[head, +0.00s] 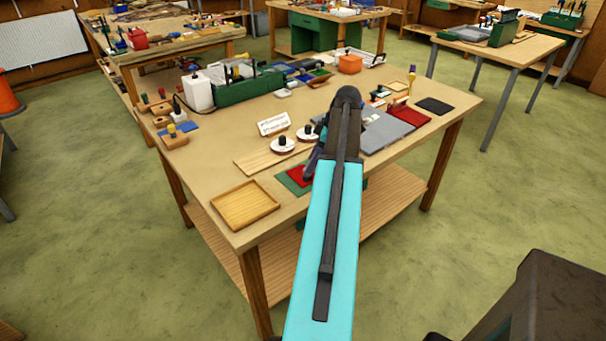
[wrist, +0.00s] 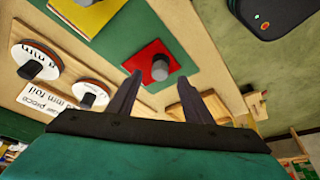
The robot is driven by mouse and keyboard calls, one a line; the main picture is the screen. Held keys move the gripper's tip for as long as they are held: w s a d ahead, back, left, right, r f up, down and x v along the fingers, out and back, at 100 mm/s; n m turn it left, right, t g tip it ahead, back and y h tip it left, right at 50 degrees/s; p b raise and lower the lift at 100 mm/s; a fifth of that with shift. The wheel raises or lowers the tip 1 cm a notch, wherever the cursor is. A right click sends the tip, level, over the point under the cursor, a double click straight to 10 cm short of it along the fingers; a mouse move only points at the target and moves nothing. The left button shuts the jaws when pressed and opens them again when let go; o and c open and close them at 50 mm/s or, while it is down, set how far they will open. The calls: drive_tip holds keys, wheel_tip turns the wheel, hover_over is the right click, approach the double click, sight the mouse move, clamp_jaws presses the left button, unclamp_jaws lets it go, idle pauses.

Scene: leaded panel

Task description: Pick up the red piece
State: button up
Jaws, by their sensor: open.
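The red piece (wrist: 140,64) is a flat red square with a grey round knob (wrist: 160,69) on it. It lies on a green mat (wrist: 126,28) in the wrist view. In the head view the red piece (head: 298,175) shows just left of my arm, near the table's front edge, partly hidden by the arm. My gripper (wrist: 161,85) is open and empty, its two dark fingers pointing toward the red piece, with the knob roughly between them in the picture. I cannot tell how far above it the fingers are.
A yellow piece (wrist: 88,12) lies on the mat. Two round discs with black knobs (head: 283,145) stand near a white sign (head: 273,123). An empty wooden tray (head: 245,203) is at the front left. A grey board (head: 386,131) lies right of my arm.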

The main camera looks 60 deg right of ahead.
drive_tip(key=shift+w+f, duration=0.1)
drive_tip(key=shift+f, duration=0.05)
idle(0.3)
drive_tip(key=shift+p+x, duration=1.25)
drive_tip(key=shift+x, duration=1.3)
drive_tip(key=c, duration=1.1)
